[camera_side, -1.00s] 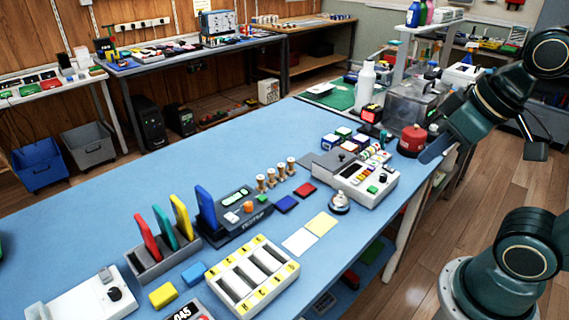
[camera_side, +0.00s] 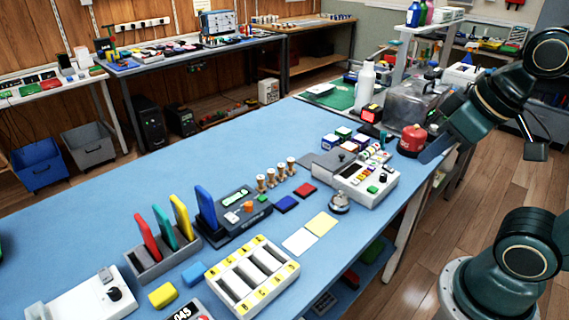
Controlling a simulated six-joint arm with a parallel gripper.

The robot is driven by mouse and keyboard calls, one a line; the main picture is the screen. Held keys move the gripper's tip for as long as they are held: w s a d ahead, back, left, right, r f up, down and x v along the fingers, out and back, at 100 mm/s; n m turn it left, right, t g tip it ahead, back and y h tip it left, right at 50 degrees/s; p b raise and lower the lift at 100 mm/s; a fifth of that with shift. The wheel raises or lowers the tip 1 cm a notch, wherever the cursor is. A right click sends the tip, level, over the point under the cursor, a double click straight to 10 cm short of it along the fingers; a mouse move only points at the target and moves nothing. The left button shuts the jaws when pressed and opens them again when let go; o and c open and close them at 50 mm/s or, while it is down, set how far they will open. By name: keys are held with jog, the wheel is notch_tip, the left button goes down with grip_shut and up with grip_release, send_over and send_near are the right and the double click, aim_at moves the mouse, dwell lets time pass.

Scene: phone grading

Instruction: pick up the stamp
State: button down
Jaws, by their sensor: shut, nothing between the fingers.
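Several stamps with pale wooden handles stand upright in a slanting row on the blue table; the nearest is the front stamp (camera_side: 261,184) and the farthest is the back stamp (camera_side: 291,166). My gripper (camera_side: 433,151) is at the table's right edge, beside the red canister (camera_side: 412,138), well to the right of the stamps. It is seen edge-on, shut and empty. Its fingertips are hard to make out. A blue ink pad (camera_side: 286,203) and a red ink pad (camera_side: 306,190) lie in front of the stamps.
Coloured phones stand in a rack (camera_side: 150,263) at the left. A slotted tray (camera_side: 284,272) is at the front. The table's left back area (camera_side: 170,165) is clear.

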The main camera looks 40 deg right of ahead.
dwell(0.4)
jog(key=c, duration=1.2)
grip_release()
jog(key=shift+o, duration=0.2)
jog(key=shift+w, duration=0.1)
jog(key=n+g+y, duration=0.2)
jog(key=n+y, duration=0.1)
jog(key=n, duration=0.6)
send_over(281, 165)
jog(key=s+d, duration=0.4)
notch_tip(281, 165, down, 16)
jog(key=shift+x, duration=4.4)
